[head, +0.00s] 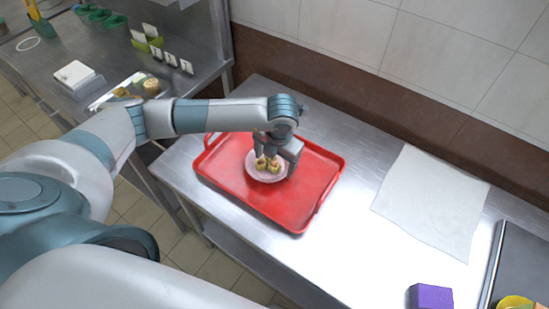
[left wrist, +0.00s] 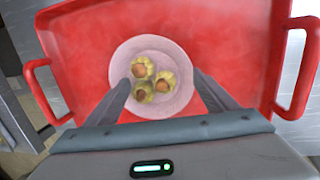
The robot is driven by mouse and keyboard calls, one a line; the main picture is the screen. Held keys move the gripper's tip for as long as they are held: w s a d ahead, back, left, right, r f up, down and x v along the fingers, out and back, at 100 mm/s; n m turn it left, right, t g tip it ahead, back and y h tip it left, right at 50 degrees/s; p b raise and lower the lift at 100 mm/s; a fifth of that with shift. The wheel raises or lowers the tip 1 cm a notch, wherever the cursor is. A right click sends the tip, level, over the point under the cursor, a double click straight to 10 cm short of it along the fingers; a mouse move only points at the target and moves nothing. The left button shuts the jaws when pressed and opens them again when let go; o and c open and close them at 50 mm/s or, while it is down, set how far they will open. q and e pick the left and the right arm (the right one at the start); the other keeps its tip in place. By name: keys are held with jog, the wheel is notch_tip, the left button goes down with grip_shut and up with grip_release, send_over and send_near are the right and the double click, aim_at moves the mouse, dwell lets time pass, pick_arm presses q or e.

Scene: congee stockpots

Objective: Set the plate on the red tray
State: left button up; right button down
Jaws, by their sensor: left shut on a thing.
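The round pinkish-white plate (head: 255,176) carries three small yellow dumpling-like pieces with orange tops (head: 267,164). In the head view it is over the red tray (head: 301,213), left of the tray's middle. In the left wrist view the plate (left wrist: 150,112) lies within the outline of the tray (left wrist: 236,40). My left gripper (head: 274,155) reaches down from above and is shut on the plate, with its fingers at the plate's sides in the left wrist view (left wrist: 163,84). Whether the plate touches the tray floor I cannot tell. My right gripper is out of view.
The tray sits on a steel counter (head: 352,225) against a tiled wall. A white cloth (head: 432,203) lies to the right, with a purple block (head: 430,296) nearer the front. Another steel counter with small items stands at the upper left.

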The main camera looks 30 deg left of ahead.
pick_arm(q)
jog(key=shift+f, duration=0.15)
jog(key=shift+f, duration=0.15)
jog(key=o, duration=1.1)
jog(key=shift+o, duration=0.2)
jog(key=shift+r, duration=0.2)
jog(key=shift+d+r+b, duration=0.1)
jog(key=shift+r+b, duration=0.3)
jog(key=shift+r, duration=0.15)
notch_tip(320, 180, up, 11)
jog(key=s+d+b, duration=0.1)
jog(key=b, duration=0.2)
jog(key=shift+s+d+f, duration=0.15)
jog(key=shift+s+d, duration=0.05)
